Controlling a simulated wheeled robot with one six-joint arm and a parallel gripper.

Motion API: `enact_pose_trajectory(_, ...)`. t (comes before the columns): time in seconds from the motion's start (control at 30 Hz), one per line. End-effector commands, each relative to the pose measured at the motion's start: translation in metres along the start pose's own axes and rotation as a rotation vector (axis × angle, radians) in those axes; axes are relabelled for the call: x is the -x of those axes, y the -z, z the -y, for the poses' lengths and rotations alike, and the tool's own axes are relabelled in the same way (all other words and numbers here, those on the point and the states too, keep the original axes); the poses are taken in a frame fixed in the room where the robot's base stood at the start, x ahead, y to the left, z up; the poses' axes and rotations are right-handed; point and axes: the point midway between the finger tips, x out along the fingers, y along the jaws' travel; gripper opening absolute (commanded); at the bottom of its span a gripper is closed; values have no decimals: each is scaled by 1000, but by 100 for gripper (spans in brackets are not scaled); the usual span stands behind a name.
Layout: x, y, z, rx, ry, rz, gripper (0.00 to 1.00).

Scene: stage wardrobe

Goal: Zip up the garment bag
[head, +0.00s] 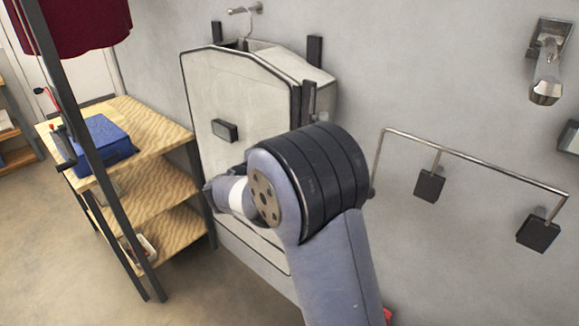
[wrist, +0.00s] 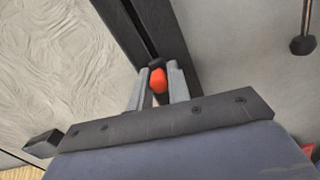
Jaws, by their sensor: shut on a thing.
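The pale garment bag (head: 245,98) hangs upright against the wall, with dark edging and a dark block on its front. In the wrist view its wrinkled pale cloth (wrist: 60,50) lies left of a dark zip band (wrist: 122,28) with a narrow slit. My gripper (wrist: 158,72) is shut on the orange-red zip pull (wrist: 158,82), which sits between the two grey fingers at the band. In the head view my arm hides the gripper, the pull and part of the bag's lower right side.
A wooden shelf unit (head: 160,128) with a blue box (head: 98,138) stands left of the bag, behind a dark rack post (head: 85,140). Maroon cloth (head: 75,22) hangs top left. A wall rail (head: 470,158) with dark pads is at right. The floor (head: 60,260) at front left is clear.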

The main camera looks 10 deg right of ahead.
Motion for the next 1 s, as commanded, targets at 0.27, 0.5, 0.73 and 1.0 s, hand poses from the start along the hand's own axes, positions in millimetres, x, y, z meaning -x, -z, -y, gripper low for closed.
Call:
enact_pose_trajectory(0.27, 0, -72, -12, -7, -3, 1, 0)
enact_pose_trajectory(0.5, 0, -93, -15, -5, -3, 1, 0)
enact_pose_trajectory(0.73, 0, -97, -16, -6, -3, 2, 0)
enact_pose_trajectory(1.0, 0, -98, -16, -8, -4, 5, 22)
